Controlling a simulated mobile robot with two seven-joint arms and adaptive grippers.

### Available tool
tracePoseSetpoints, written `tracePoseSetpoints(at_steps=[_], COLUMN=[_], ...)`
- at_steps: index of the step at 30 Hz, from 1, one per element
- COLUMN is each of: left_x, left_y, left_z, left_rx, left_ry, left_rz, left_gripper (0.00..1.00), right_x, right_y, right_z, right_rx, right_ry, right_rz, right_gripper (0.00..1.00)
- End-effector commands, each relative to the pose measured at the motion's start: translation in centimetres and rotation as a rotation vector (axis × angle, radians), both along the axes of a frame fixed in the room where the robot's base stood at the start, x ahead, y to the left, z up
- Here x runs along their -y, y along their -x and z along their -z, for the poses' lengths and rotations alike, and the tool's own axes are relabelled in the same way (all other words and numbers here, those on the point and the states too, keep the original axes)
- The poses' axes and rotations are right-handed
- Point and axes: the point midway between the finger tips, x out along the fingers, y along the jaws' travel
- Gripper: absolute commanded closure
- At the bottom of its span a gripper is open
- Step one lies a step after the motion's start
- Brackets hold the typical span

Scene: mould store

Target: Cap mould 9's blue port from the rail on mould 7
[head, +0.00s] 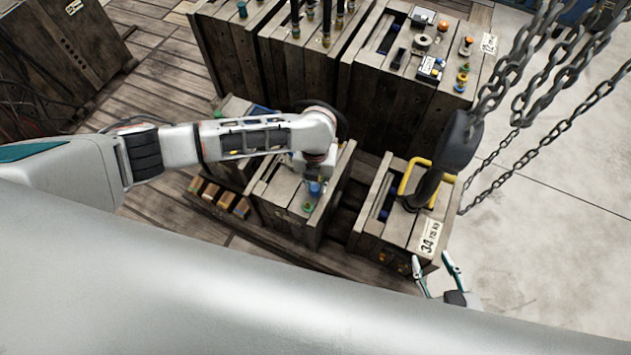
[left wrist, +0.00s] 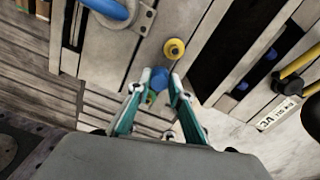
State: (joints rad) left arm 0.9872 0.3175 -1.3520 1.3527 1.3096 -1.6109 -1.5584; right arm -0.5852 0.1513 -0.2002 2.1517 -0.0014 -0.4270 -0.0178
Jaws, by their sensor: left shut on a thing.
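My left gripper (left wrist: 160,80) is shut on a small blue cap-like piece (left wrist: 160,76) at the edge of a wooden mould block. I cannot tell whether the piece is seated on a port. A yellow ring fitting (left wrist: 174,49) sits just beyond the fingertips, and a green and yellow piece (left wrist: 151,97) is partly hidden between the fingers. In the head view, the middle mould block (head: 286,218) lies under my left wrist, which hides most of its top. No mould number 7 or 9 is readable. My right gripper (head: 435,272) is open and empty, low at the right.
A block with a yellow handle (head: 402,180) and a label reading 34 stands to the right. A black hook (head: 458,142) on heavy chains (head: 525,85) hangs there. Taller blocks with fittings (head: 410,95) stand behind. Concrete floor (head: 560,230) at the right is clear.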

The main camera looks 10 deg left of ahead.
Motion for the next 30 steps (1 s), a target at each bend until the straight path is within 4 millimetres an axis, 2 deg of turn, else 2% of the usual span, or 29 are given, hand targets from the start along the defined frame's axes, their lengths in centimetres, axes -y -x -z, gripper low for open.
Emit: tracePoseSetpoints(at_steps=[12,13,15,25,30], left_x=[0.0,0.0,0.0,0.0,0.0], left_y=[0.0,0.0,0.0,0.0,-0.1], left_z=[0.3,0.3,0.3,0.2,-1.2], left_rx=[0.0,0.0,0.0,0.0,0.003], left_ry=[0.0,0.0,0.0,0.0,0.001], left_rz=[0.0,0.0,0.0,0.0,0.002], left_gripper=[0.88,0.75,0.6,0.6,0.6], right_x=[0.1,0.1,0.1,-0.1,0.0], right_y=[0.1,0.0,0.0,0.0,0.1], right_z=[0.1,0.1,0.1,0.1,0.1], right_rx=[-0.001,-0.001,-0.001,-0.003,-0.002], right_ry=[0.003,0.003,0.003,-0.002,-0.001], right_rz=[-0.003,-0.003,-0.003,0.001,0.0], right_gripper=[0.6,0.6,0.6,0.6,0.6])
